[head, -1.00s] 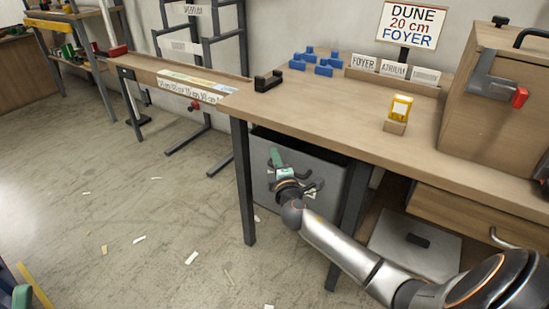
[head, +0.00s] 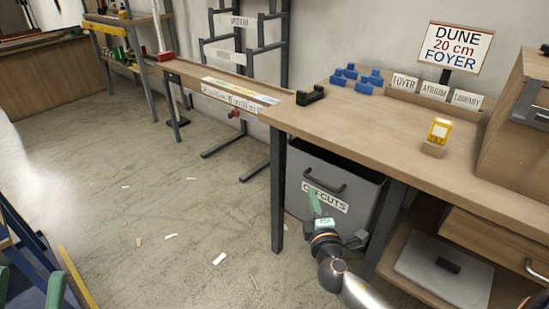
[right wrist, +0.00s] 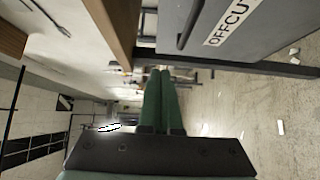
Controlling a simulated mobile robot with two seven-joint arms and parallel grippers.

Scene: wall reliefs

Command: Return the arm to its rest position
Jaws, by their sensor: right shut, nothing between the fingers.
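My right gripper (head: 314,203) is in front of the grey off-cuts bin (head: 375,205) under the workbench, with its arm reaching in from the lower right. In the right wrist view its two green fingers (right wrist: 161,85) lie together, shut, with nothing between them. The bin and part of its label show at the top right of that view. I cannot tell whether the fingertips touch the bin.
The workbench (head: 385,133) holds a yellow device (head: 439,130), blue blocks (head: 357,78), a black holder (head: 311,95) and labelled slots. A sign (head: 456,48) stands behind. A narrow bench (head: 195,75) extends left. The floor (head: 150,190) is mostly open, with scattered scraps.

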